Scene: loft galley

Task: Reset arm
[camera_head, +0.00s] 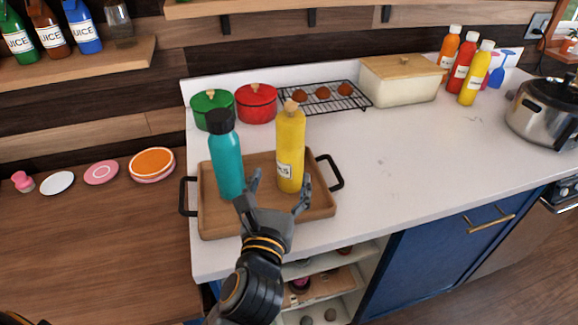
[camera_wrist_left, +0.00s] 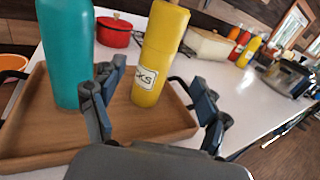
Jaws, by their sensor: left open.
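My left gripper (camera_head: 275,196) is open and empty over the front of a wooden tray (camera_head: 222,222) with black handles. It also shows in the left wrist view (camera_wrist_left: 160,105), with its fingers spread. A yellow bottle (camera_head: 290,150) with a cork-coloured top stands upright on the tray, just beyond the fingers; it also shows in the left wrist view (camera_wrist_left: 158,55). A teal bottle (camera_head: 227,163) with a black cap stands upright on the tray, left of the fingers, and in the left wrist view (camera_wrist_left: 66,50). My right gripper is not in view.
Green (camera_head: 212,107) and red (camera_head: 256,103) pots, a rack (camera_head: 322,98) and a bread box (camera_head: 400,80) line the counter's back. Bottles (camera_head: 463,58) and a cooker (camera_head: 545,108) stand at the right. The counter's middle (camera_head: 430,150) is clear. Open shelves (camera_head: 325,280) lie below.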

